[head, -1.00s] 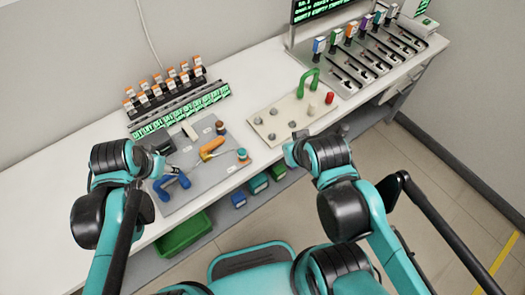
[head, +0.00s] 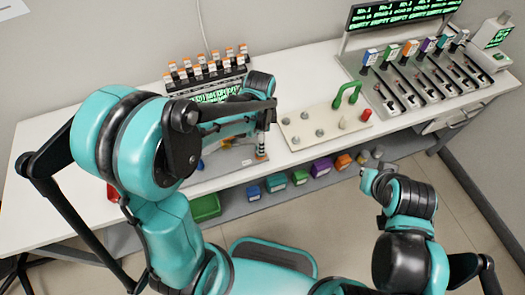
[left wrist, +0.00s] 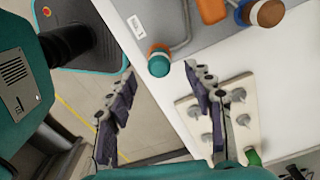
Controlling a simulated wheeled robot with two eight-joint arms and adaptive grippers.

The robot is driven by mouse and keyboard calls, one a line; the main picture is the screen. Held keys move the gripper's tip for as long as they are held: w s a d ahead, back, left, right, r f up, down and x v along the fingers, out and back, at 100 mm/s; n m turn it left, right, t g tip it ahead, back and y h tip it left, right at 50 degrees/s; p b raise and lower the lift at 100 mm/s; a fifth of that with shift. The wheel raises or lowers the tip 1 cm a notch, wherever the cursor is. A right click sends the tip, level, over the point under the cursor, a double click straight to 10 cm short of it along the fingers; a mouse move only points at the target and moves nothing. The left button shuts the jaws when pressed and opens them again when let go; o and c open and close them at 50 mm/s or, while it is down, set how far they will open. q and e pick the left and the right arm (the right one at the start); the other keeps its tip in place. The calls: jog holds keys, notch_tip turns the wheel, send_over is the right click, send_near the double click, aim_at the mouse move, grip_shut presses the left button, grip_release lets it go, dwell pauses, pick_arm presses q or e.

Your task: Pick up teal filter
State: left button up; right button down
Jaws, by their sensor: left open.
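The teal filter (left wrist: 159,62) is a small cylinder with an orange band, at the edge of the grey mat in the left wrist view. My left gripper (left wrist: 163,78) is open, its two fingers apart on either side of the filter's line, with the filter just beyond the tips. I cannot tell any contact. In the head view, my left arm reaches over the mat and largely hides it and the gripper. My right gripper (head: 369,181) is in front of the table at the right; its jaws are too small to read.
A second filter (left wrist: 264,12), blue and brown, stands farther along the mat. A pale board (head: 300,142) with several knobs and a green handle (head: 347,94) lies to the right. Racks stand behind. Coloured boxes (head: 298,177) sit on the shelf below.

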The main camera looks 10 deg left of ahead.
pick_arm(q)
notch_tip(320, 180, down, 4)
jog(key=shift+f+b, duration=0.2)
jog(key=shift+b, duration=0.7)
jog(key=shift+s+r, duration=0.1)
jog(key=shift+c, duration=0.3)
jog(key=c, duration=1.1)
jog(key=shift+r, duration=0.1)
notch_tip(320, 180, up, 4)
jog(key=shift+r+p, duration=0.2)
jog(key=shift+p, duration=1)
jog(key=s+d+r+p, duration=0.1)
jog(key=s+d+r, duration=0.1)
jog(key=d, duration=0.1)
jog(key=s+d+r+p, duration=0.1)
jog(key=s+d+r, duration=0.1)
jog(key=d, duration=0.1)
jog(key=s+d+r+p, duration=0.1)
jog(key=d+r, duration=0.1)
jog(key=d, duration=0.2)
jog(key=shift+s+r, duration=0.2)
jog(key=shift+s, duration=0.2)
